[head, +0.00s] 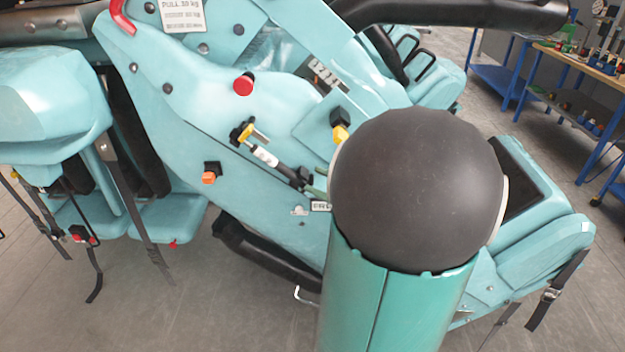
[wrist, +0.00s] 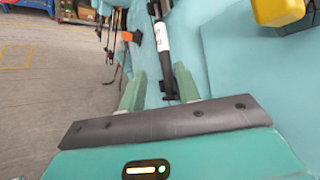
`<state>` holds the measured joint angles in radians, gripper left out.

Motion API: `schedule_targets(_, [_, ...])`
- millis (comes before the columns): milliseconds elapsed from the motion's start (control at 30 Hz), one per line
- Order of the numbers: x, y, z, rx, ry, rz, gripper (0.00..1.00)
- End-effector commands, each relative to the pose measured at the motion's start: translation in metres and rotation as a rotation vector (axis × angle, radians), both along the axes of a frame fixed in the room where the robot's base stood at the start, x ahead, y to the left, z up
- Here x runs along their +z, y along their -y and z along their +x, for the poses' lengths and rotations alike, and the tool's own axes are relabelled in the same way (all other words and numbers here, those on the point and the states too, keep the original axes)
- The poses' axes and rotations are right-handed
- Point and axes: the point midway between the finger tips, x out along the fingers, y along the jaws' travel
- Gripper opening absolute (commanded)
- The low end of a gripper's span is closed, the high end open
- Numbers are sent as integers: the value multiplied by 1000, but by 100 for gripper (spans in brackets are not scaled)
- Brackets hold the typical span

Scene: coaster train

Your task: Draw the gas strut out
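The gas strut (head: 266,157) lies slanted against the turquoise side panel of the coaster train in the head view. Its body is black with a white label, and its upper end sits by a yellow and black fitting (head: 242,133). In the wrist view the strut (wrist: 162,42) runs down toward my gripper (wrist: 159,82). The gripper is open, with one green finger on each side of the strut's near end. I cannot tell whether either finger touches it. In the head view my arm hides most of the gripper.
A red knob (head: 243,84), an orange knob (head: 209,178) and a yellow block (head: 340,133) stick out from the panel around the strut. Seats with hanging straps (head: 140,215) are at left. Blue workbenches (head: 560,75) stand at the back right. The grey floor (head: 170,310) in front is clear.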

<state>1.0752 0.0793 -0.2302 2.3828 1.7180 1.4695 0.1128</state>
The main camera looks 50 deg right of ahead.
Motion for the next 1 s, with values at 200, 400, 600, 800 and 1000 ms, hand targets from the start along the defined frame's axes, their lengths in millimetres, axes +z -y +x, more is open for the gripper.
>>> schedule_targets(200, [0,4,6,-17,6,5,33])
schedule_targets(400, [0,2,37,-17,5,4,33])
schedule_targets(600, [-1,-1,74,-15,3,5,33])
schedule_targets(800, [-1,-4,109,-14,4,5,33])
schedule_targets(1000, [-1,-5,130,-14,4,4,33])
